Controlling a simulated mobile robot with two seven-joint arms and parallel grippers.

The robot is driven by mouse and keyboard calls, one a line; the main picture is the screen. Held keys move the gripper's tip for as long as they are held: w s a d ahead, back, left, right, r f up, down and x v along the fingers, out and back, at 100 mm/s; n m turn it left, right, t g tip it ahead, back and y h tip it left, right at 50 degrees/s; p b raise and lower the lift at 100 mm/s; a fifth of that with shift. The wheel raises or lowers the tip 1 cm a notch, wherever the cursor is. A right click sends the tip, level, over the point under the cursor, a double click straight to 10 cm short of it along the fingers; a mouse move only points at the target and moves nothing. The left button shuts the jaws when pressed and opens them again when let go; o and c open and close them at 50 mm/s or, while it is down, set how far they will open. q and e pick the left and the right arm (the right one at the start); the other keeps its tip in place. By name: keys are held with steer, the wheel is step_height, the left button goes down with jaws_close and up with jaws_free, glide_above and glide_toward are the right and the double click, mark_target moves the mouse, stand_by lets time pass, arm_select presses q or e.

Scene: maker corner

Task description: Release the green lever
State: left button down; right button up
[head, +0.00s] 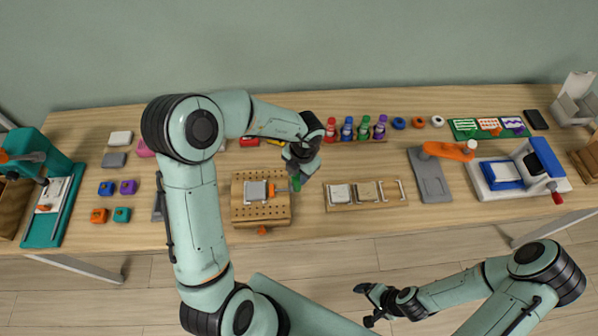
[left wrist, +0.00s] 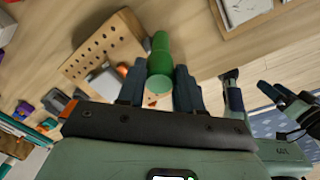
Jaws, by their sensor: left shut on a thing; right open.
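The green lever (head: 296,184) sticks out at the right side of a toggle clamp with an orange part (head: 278,190) on a wooden board with holes (head: 240,214). In the left wrist view the lever (left wrist: 160,55) is a thick green cylinder between my fingers. My left gripper (head: 299,172) is shut on it; it also shows in the left wrist view (left wrist: 159,85). A grey square block (head: 255,191) lies on the board beside the clamp. My right gripper (head: 372,304) is open and empty, over the floor in front of the table.
A wooden tray with pale squares (head: 366,207) lies right of the board. Several coloured bottles (head: 347,129) stand behind. A grey plate with an orange arm (head: 430,178) is further right. Small coloured blocks (head: 128,187) lie left of my left arm.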

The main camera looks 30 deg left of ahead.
arm_select(q)
steer(key=shift+w+a+g+h, duration=0.4)
steer(key=shift+w+g, duration=0.2)
steer(key=shift+g, duration=0.1)
steer(key=c, duration=0.7)
jaws_free()
steer(key=shift+c, duration=0.2)
steer(key=shift+r, duration=0.1)
step_height(320, 180, up, 13)
steer(key=w, duration=0.2)
steer(key=shift+d, duration=0.15)
